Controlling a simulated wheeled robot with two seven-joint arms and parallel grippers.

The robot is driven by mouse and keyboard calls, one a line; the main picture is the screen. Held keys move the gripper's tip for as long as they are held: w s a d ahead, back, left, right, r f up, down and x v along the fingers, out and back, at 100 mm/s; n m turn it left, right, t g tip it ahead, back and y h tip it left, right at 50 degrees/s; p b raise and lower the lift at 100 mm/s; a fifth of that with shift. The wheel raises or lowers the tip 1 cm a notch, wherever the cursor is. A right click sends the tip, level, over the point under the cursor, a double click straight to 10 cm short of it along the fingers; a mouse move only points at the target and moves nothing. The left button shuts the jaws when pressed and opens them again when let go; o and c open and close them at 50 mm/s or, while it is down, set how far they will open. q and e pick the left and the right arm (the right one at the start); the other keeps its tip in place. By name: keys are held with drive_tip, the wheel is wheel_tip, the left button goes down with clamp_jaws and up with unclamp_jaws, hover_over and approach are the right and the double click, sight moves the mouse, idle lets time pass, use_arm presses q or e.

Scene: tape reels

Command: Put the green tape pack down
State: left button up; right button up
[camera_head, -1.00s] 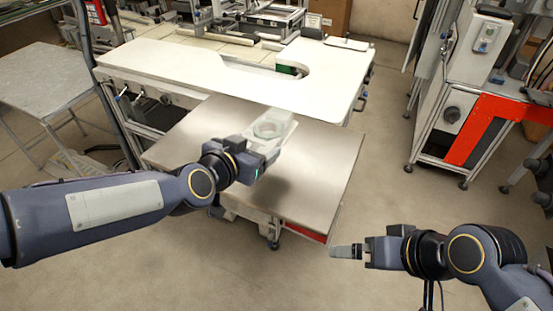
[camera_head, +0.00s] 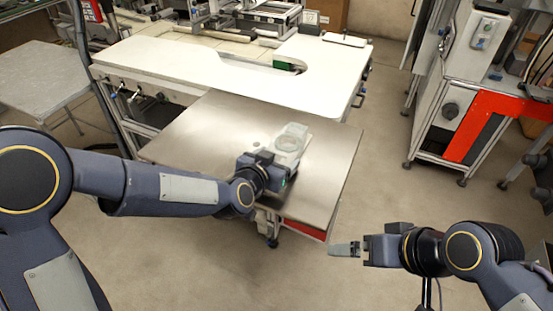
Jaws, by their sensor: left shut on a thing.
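A pale, see-through pack with a round reel shape in it (camera_head: 289,144) is at the fingers of my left gripper (camera_head: 281,166) in the head view. Its colour looks whitish, with hardly any green. My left gripper is shut on the near end of this pack, over the bare metal table (camera_head: 215,130). I cannot tell whether the pack touches the table top. My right gripper (camera_head: 345,249) is empty over the floor, to the right of the metal table. Its fingers show side-on, so their gap is hidden.
A white worktop (camera_head: 190,68) with a curved cutout stands behind the metal table. A small green object (camera_head: 290,65) shows at the cutout. A grey side table (camera_head: 40,75) is at the left. A machine with a red panel (camera_head: 480,130) stands at the right. Most of the metal table is clear.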

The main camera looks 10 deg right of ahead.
use_arm(q)
drive_tip(key=shift+f, duration=0.2)
drive_tip(key=o, duration=1.1)
drive_tip(key=shift+r, duration=0.1)
drive_tip(key=shift+r, duration=0.15)
drive_tip(key=v, duration=1.2)
